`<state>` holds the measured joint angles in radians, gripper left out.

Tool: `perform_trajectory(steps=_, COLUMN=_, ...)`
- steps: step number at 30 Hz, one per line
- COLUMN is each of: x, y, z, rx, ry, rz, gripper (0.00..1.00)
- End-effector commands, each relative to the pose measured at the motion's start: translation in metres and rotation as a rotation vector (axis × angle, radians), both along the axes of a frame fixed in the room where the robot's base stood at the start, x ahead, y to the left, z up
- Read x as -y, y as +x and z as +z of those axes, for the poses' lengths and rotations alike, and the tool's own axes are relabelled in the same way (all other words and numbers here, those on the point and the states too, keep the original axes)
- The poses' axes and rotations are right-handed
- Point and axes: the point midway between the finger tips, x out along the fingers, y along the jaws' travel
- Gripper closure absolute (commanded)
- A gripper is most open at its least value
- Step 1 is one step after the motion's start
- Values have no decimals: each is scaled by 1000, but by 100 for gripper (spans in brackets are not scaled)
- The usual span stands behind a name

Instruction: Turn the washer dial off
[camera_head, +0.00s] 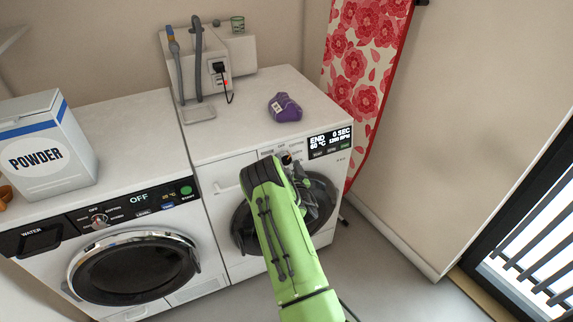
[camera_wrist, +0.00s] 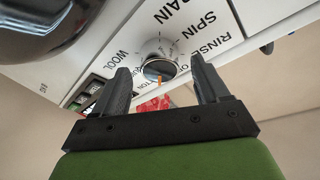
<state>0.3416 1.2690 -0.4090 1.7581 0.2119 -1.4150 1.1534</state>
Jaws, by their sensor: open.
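The washer is the right-hand white machine (camera_head: 235,178), with a lit display reading END, 0 SEC, 60 °C and 1200 RPM. Its dial (camera_wrist: 160,68) is a round grey knob with an orange mark, ringed by labels such as WOOL, DRAIN, SPIN and RINSE. In the head view the dial (camera_head: 287,159) is small and partly hidden by my arm. My gripper (camera_wrist: 158,72) is open, its two dark fingers on either side of the dial in the picture. I cannot tell whether they touch it. In the head view my gripper (camera_head: 303,184) is in front of the washer door.
A second machine (camera_head: 188,290) on the left has its own dial (camera_head: 99,219) and an OFF display. A powder box (camera_head: 45,150) stands on it. A purple bottle (camera_head: 285,107) lies on the washer top. A floral ironing board (camera_head: 360,70) leans at the right, beside open floor.

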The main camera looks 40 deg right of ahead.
Motion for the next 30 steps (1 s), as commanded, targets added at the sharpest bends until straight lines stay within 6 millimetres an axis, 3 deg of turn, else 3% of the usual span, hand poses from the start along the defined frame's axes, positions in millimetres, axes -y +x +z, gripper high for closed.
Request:
perform_trajectory(steps=3, x=4, y=9, z=0, rx=0, ry=0, rz=1, gripper=26)
perform_trajectory(steps=11, x=5, y=10, z=0, rx=0, ry=1, rz=1, gripper=27)
perform_trajectory(steps=21, x=5, y=10, z=0, rx=0, ry=1, rz=1, gripper=79)
perform_trajectory(steps=30, x=5, y=10, z=-1, rx=-11, ry=-32, rz=9, gripper=81)
